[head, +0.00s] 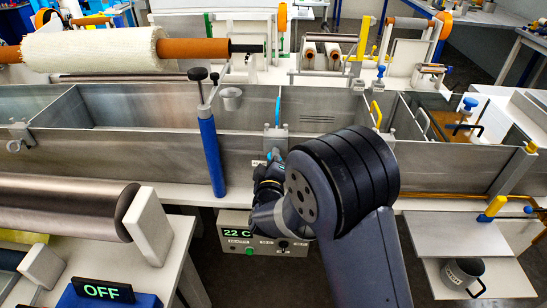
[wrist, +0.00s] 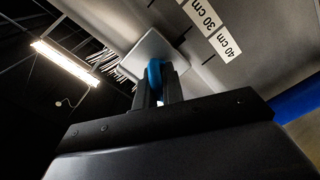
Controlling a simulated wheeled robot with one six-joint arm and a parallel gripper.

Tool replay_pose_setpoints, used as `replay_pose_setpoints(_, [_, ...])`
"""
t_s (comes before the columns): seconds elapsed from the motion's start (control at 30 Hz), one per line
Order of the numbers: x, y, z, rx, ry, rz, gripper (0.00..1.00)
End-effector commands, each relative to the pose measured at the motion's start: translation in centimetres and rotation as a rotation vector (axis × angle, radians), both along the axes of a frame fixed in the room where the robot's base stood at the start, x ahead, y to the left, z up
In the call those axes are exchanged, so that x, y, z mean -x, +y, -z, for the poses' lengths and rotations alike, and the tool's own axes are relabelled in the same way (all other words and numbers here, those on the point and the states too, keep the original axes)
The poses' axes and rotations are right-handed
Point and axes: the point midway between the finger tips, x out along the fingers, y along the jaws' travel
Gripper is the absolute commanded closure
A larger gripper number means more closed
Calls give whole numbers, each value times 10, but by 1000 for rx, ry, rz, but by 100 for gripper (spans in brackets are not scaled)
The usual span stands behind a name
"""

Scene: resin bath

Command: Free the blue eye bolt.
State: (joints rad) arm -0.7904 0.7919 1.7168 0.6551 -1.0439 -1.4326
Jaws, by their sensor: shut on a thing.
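The blue eye bolt (wrist: 154,72) shows between the two fingers of my gripper (wrist: 160,88) in the wrist view. My gripper is shut on it, against a light square plate (wrist: 148,50) on the grey metal wall. In the head view my gripper (head: 273,160) is at the front wall of the long metal bath (head: 130,150), and a bit of blue shows at its tip. My arm and the fingers hide most of the bolt. I cannot tell how deep it sits in the plate.
A blue upright cylinder (head: 211,158) stands left of my gripper in front of the bath. A control box (head: 238,240) reading 22 C is below. A large metal roller (head: 65,205) lies at the left front. Small shelves (head: 470,238) stand at the right.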

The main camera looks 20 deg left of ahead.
Motion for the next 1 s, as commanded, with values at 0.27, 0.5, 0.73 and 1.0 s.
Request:
replay_pose_setpoints(0.27, [0,0,0,30,-7,-1,100])
replay_pose_setpoints(0.5, [0,0,0,30,-7,-1,100])
replay_pose_setpoints(0.73, [0,0,0,30,-7,-1,78])
replay_pose_setpoints(1.0, [0,0,0,29,-7,0,70])
